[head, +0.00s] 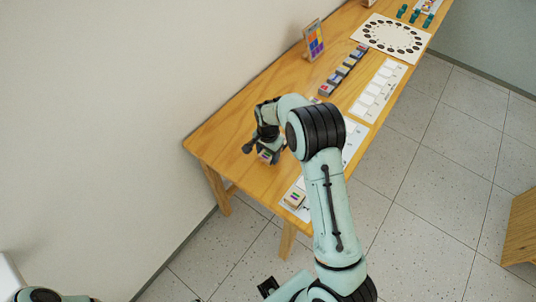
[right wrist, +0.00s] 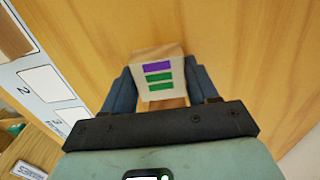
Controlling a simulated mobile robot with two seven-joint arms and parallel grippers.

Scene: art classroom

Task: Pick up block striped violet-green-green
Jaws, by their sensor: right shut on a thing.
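The block striped violet-green-green (right wrist: 158,72) is a pale wooden block with one violet and two green stripes on its face. In the right wrist view it sits between the two dark fingers of my right gripper (right wrist: 162,90), which is shut on it. In the head view the block (head: 267,155) shows small beneath my right gripper (head: 264,147), near the table's near left end. I cannot tell whether the block touches the table. My left gripper is not clearly seen; only part of my left arm shows at the bottom left.
The wooden table (head: 240,115) runs along the wall. A row of blocks (head: 343,70), an upright colour card (head: 314,40), a white card with blank squares (head: 378,90) and a board with a ring of dark dots (head: 390,38) lie further back. Another striped block (head: 294,199) is at the near edge.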

